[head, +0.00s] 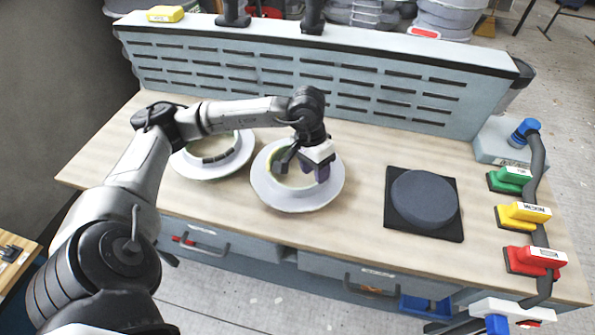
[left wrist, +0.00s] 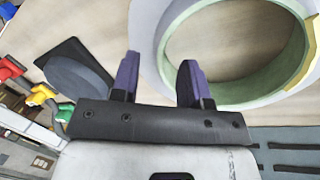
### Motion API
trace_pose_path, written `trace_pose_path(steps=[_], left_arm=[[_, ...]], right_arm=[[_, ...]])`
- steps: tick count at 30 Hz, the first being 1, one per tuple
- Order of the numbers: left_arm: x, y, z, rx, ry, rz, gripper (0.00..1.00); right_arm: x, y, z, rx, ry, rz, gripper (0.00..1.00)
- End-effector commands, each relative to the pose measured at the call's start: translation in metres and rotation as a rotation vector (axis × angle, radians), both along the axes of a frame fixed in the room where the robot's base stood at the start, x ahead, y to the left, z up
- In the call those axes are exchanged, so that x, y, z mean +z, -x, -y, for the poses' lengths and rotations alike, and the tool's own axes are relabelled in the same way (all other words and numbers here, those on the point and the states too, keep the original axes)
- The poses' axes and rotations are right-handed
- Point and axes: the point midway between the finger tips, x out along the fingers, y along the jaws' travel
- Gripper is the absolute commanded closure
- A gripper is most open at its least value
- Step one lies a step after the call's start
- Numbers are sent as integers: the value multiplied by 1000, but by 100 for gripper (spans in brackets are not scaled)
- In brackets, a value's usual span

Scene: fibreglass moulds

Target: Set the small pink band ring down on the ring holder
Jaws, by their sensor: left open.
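A pale grey-white ring (head: 275,202) with a green inner edge lies on the wooden table under my left gripper (head: 303,168). A second pale ring (head: 185,168) lies to its left, with grey pieces around its opening. Neither looks clearly pink. A dark grey round block (head: 425,198) on a black square base (head: 452,233), perhaps the ring holder, stands to the right, with nothing on it. My left gripper is open; in the left wrist view its purple fingers (left wrist: 158,78) are at the near ring's rim (left wrist: 160,40). I cannot tell whether they touch it.
A slotted grey panel (head: 300,75) runs along the table's back. Green (head: 512,178), yellow (head: 523,213) and red (head: 535,259) labelled blocks line a dark pipe at the right. The table (head: 365,165) is clear between the near ring and the black base.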

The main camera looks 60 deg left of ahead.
Motion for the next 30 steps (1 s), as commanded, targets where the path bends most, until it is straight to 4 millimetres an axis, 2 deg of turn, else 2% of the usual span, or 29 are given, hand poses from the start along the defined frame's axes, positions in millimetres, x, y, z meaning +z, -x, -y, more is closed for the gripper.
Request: trace_pose_path(steps=[12, 20, 30], left_arm=[[-46, -1, 9, -2, 1, -3, 58], [-49, -2, 10, -1, 0, 0, 58], [-49, -2, 9, -1, -1, 0, 89]], right_arm=[[-8, 0, 3, 5, 9, 0, 57], [-8, 0, 3, 7, 11, 1, 57], [-8, 0, 2, 4, 5, 0, 57]])
